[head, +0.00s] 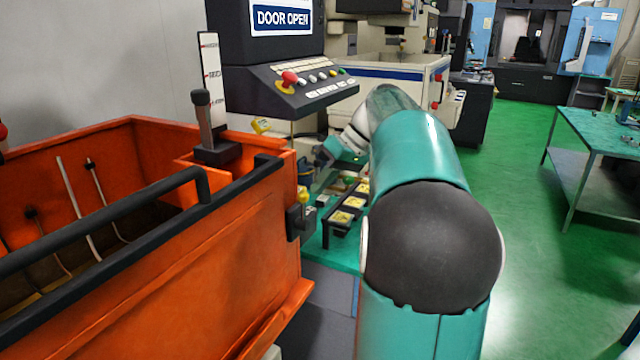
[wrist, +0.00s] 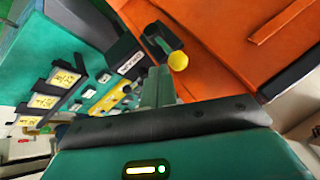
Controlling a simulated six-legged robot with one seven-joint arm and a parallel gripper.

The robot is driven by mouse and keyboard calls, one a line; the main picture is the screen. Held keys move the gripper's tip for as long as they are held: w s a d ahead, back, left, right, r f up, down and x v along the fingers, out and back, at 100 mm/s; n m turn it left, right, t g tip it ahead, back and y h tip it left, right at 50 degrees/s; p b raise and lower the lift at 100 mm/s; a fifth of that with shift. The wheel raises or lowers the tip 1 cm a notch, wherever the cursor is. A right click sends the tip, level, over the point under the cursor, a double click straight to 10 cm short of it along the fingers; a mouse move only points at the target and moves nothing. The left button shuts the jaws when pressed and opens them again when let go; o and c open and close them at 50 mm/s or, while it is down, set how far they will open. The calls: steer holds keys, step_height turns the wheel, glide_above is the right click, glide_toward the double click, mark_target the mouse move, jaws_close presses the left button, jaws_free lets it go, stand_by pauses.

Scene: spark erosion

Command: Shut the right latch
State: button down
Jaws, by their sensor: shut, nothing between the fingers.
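The right latch (head: 300,222) is a dark block with a yellow knob (head: 303,195), on the right end of the orange tank (head: 240,255). In the wrist view the latch (wrist: 158,38) shows as a dark lever and bracket against the orange wall, with its yellow knob (wrist: 178,61) standing out. My gripper (wrist: 157,78) is shut and empty. Its fingertips appear just beside the knob and bracket; I cannot tell whether they touch. In the head view my arm hides part of the wrist area. A sign (head: 282,18) reads DOOR OPEN.
A black handle bar (head: 110,220) runs along the tank's front edge. A dark upright lever (head: 203,115) stands on the tank's corner. A control panel (head: 305,85) stands behind. A rack with yellow labels (head: 345,212) is near my arm. Green floor lies open at right.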

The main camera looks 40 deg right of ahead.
steer(key=shift+w+a+f, duration=0.1)
steer(key=shift+a, duration=0.15)
steer(key=shift+w+a, duration=0.1)
steer(key=shift+a, duration=0.05)
stand_by(0.4)
steer(key=shift+a+h, duration=0.1)
steer(key=shift+h, duration=0.2)
